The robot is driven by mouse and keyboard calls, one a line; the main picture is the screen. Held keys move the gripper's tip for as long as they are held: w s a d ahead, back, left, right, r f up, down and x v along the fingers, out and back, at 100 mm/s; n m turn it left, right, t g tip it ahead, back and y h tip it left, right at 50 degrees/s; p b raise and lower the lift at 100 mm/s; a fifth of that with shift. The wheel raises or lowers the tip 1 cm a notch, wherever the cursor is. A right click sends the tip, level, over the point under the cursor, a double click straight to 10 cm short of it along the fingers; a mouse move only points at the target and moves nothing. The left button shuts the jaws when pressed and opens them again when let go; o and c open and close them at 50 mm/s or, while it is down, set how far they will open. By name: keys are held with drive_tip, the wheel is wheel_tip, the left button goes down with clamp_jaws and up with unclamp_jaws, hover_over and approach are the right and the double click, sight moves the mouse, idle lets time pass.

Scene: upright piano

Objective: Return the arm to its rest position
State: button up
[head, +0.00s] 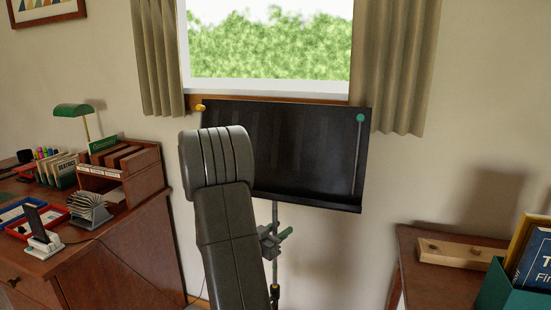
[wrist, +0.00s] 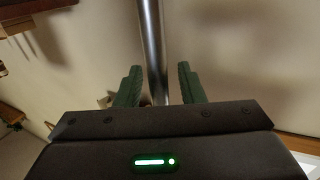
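My arm (head: 222,200) rises in the middle of the head view, in front of the black music stand. My gripper (wrist: 158,85) shows in the wrist view with its two dark green fingers spread apart. A shiny metal pole (wrist: 153,45) runs down the picture between the fingers, with a narrow gap on each side. I see nothing gripped. I cannot tell whether the pole is between the fingertips or beyond them.
The music stand (head: 310,150) is close behind my arm, below the window. A wooden desk (head: 130,250) with a green lamp (head: 73,111) and organisers stands at left.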

wheel_tip(320, 180, down, 10)
drive_tip(key=b, duration=0.7)
drive_tip(key=p+v, duration=0.2)
drive_tip(key=v, duration=1.2)
drive_tip(key=shift+r+p, duration=0.35)
drive_tip(key=shift+w, duration=0.1)
